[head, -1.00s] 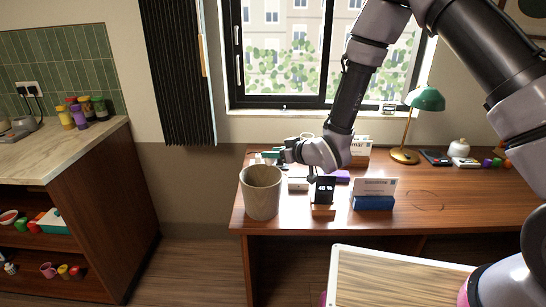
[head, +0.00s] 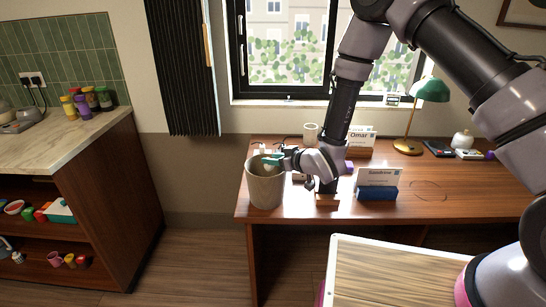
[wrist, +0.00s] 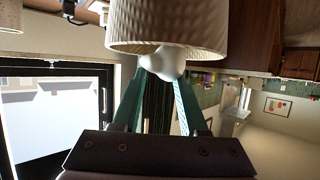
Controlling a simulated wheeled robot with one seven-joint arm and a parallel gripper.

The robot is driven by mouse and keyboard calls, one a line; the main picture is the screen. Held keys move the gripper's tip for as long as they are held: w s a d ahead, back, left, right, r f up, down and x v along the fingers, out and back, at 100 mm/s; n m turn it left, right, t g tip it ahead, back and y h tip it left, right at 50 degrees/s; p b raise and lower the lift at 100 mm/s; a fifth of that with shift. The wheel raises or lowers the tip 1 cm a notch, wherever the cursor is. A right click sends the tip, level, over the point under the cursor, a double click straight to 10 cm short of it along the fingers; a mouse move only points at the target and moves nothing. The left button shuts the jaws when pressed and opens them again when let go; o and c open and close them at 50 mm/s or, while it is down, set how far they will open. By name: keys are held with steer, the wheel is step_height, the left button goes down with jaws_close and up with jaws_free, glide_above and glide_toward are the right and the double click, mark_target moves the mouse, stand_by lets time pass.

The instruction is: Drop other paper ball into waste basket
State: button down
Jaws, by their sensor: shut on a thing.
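The waste basket (head: 266,188) is a pale, wood-toned tapered bin standing upright at the left end of the desk. My gripper (head: 270,161) has its teal fingers at the basket's rim in the head view, seemingly over the opening. In the wrist view, my gripper (wrist: 162,78) is shut on a white paper ball (wrist: 163,63) between the fingertips. The ribbed basket (wrist: 168,22) shows close behind the ball, its rim line just by it. The exact height of the ball over the rim is hard to tell. No other paper ball can be made out.
On the desk (head: 440,205), a blue card holder (head: 377,192) and a dark stand (head: 326,190) sit right of the basket, near my arm. A light cup (head: 310,132) stands behind. A green lamp (head: 430,90) is further right. The front right desk top is mostly clear.

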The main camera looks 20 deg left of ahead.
steer(key=shift+c, duration=1.8)
jaws_free()
steer(key=v, duration=1.1)
steer(key=shift+a, duration=0.1)
